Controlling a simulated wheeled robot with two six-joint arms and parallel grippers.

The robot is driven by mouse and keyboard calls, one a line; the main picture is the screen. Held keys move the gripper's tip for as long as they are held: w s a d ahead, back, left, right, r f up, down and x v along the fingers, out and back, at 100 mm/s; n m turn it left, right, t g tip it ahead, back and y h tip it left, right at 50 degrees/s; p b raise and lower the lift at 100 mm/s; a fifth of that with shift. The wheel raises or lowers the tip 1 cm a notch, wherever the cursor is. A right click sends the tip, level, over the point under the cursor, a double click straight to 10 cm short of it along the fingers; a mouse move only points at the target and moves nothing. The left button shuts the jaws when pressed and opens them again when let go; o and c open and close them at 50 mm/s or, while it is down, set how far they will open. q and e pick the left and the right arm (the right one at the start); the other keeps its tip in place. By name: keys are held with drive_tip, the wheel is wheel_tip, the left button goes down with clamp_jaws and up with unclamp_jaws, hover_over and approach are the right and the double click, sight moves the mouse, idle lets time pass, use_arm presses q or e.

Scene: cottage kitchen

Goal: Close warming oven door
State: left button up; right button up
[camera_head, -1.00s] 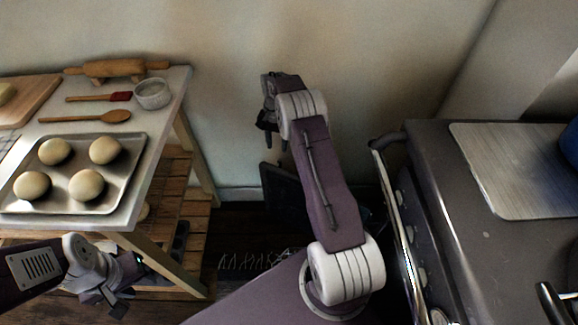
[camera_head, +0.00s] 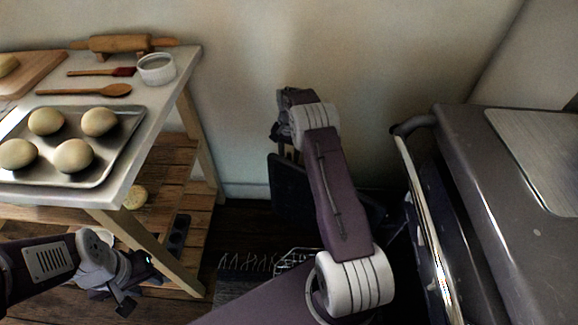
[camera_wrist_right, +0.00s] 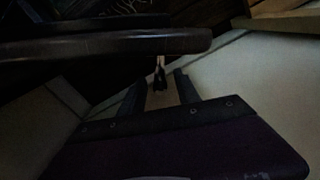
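The dark range (camera_head: 470,150) stands at the right, with a bright metal rail (camera_head: 425,215) along its front. A dark flat panel (camera_head: 284,185) stands out from the range beyond my right arm; it looks like an open oven door, but my arm hides much of it. My right gripper (camera_head: 287,135) is above the panel's far edge, fingers apart; I cannot tell if it touches. In the dim right wrist view its fingers (camera_wrist_right: 160,92) look spread, with a dark curved bar (camera_wrist_right: 100,45) across the view. My left gripper (camera_head: 137,283) is low beside the table, open and empty.
A table (camera_head: 165,100) at the left bears a metal tray (camera_head: 118,150) of dough balls, a white ramekin (camera_head: 156,69), a brush, a wooden spoon and a rolling pin (camera_head: 120,44). A wire rack (camera_head: 295,258) is low near my base. The wall closes off the back.

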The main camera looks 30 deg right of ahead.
wheel_tip(320, 180, down, 4)
drive_tip(key=shift+f+b, duration=0.2)
drive_tip(key=shift+b, duration=0.45)
drive_tip(key=shift+r, duration=0.1)
clamp_jaws()
idle(0.7)
